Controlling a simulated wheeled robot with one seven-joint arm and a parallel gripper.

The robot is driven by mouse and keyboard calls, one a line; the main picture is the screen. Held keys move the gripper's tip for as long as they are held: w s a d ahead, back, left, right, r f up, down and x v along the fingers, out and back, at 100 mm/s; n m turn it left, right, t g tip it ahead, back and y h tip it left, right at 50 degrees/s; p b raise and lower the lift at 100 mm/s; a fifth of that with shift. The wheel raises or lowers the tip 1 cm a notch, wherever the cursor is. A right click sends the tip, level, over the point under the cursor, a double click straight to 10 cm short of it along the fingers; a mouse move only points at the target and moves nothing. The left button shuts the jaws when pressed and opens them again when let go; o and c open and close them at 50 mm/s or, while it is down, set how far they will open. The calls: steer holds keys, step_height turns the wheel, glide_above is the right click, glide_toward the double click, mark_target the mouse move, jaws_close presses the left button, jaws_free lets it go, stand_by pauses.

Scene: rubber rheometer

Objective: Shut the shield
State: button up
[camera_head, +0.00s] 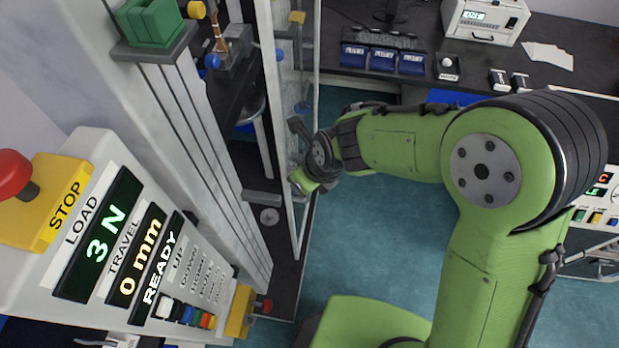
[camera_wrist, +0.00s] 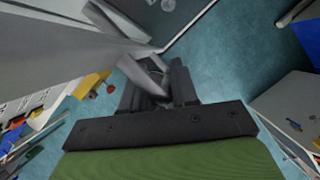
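The shield (camera_head: 285,90) is a tall clear panel in a pale frame on the right side of the test machine, in the head view. It stands out at an angle toward the aisle, so it looks open. My gripper (camera_head: 303,165) is at the shield's lower part, against or very close to its frame. In the wrist view the dark fingers of my gripper (camera_wrist: 157,88) stand apart, with a grey slanted bar (camera_wrist: 145,75) between or just beyond them. I cannot tell whether they press on it. The fingertips are partly hidden.
The machine's panel (camera_head: 125,245) reads 3 N, 0 mm and READY, beside a red stop button (camera_head: 12,172). A dark bench (camera_head: 420,75) with blue boxes (camera_head: 383,59) stands at the back. The teal floor (camera_head: 350,240) right of the shield is clear apart from my arm.

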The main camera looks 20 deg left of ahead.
steer(key=shift+o, duration=0.7)
steer(key=shift+a, duration=0.15)
steer(key=shift+d+r, duration=0.2)
steer(key=shift+r, duration=0.15)
steer(key=p+v, duration=0.1)
steer(key=v, duration=1.4)
